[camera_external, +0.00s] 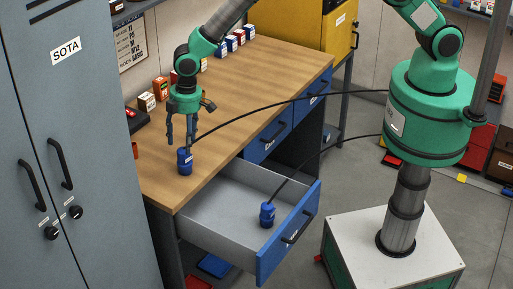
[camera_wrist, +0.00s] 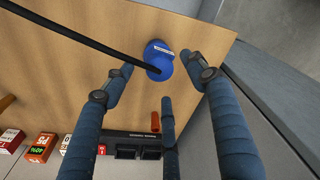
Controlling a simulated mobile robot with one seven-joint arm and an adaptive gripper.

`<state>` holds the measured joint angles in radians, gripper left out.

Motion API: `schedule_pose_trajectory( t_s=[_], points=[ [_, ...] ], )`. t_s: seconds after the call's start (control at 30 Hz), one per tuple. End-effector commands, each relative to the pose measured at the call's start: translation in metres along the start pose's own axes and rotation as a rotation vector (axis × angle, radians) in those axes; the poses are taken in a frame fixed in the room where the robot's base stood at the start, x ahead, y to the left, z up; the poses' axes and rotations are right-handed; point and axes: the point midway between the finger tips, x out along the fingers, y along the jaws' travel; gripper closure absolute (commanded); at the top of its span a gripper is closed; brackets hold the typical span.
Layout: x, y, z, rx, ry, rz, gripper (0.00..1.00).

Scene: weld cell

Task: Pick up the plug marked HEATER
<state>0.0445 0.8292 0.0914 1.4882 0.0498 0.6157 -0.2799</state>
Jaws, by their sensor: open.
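A blue plug (camera_external: 185,161) stands on the wooden bench near its front left corner, with a black cable running from it to the right. It also shows in the wrist view (camera_wrist: 158,60), with a white label whose text is too small to read. A second blue plug (camera_external: 267,214) with a black cable is in the open drawer; its marking cannot be read. My gripper (camera_external: 181,142) points down just above the bench plug. Its fingers are spread and empty in the wrist view (camera_wrist: 160,82), with the plug slightly beyond the gap between them.
The open drawer (camera_external: 231,202) juts out from the bench (camera_external: 250,85). The upper cable (camera_external: 290,101) crosses over the bench beside my gripper. Small boxes (camera_external: 160,88) line the bench's back edge, and a grey locker (camera_external: 75,150) stands at left.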

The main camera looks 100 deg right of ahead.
Motion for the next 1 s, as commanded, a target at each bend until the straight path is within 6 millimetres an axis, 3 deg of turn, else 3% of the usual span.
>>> schedule_pose_trajectory(
  t_s=[0.27, 0.7, 1.0],
  points=[
    [0.005, 0.000, 0.001, 0.000, -0.002, 0.000, 0.43],
    [0.043, 0.001, 0.000, 0.000, -0.001, 0.000, 0.43],
    [0.052, 0.001, 0.000, 0.000, 0.000, 0.000, 0.43]
  ],
)
